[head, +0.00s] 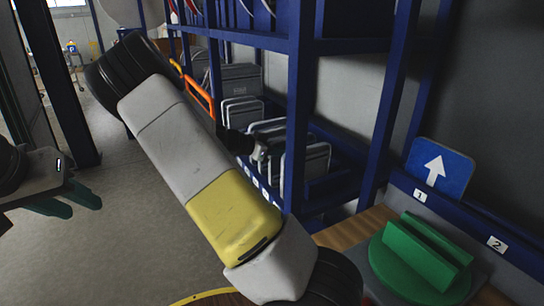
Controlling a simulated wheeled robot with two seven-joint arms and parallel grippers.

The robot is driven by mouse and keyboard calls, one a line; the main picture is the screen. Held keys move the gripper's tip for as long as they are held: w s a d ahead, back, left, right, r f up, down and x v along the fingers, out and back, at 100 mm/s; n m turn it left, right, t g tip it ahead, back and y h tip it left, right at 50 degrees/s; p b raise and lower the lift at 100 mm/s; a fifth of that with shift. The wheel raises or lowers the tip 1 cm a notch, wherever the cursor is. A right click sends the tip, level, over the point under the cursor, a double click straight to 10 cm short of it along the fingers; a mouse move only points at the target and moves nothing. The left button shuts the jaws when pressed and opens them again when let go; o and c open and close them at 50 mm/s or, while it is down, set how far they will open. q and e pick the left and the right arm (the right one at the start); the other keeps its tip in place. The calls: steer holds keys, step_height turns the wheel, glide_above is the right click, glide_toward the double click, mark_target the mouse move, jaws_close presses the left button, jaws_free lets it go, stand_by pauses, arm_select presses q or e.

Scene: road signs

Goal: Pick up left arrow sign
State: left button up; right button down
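A blue sign (441,168) with a white arrow stands at the right, behind the label "1". Its arrow points up in the picture; I see no sign with an arrow pointing left. My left gripper (75,206) is at the far left, over the floor and far from the blue sign. Its two dark green fingers look apart, with nothing between them. My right gripper cannot be made out.
A blue rack (300,80) with grey folded frames (240,80) fills the middle. Labels "1" (419,195) and "2" (497,244) mark a blue rail. My large grey and yellow arm link crosses the view. Floor at the left is clear.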

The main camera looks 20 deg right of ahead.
step_height(320, 180, up, 10)
steer(key=shift+r, duration=0.1)
stand_by(0.6)
stand_by(0.9)
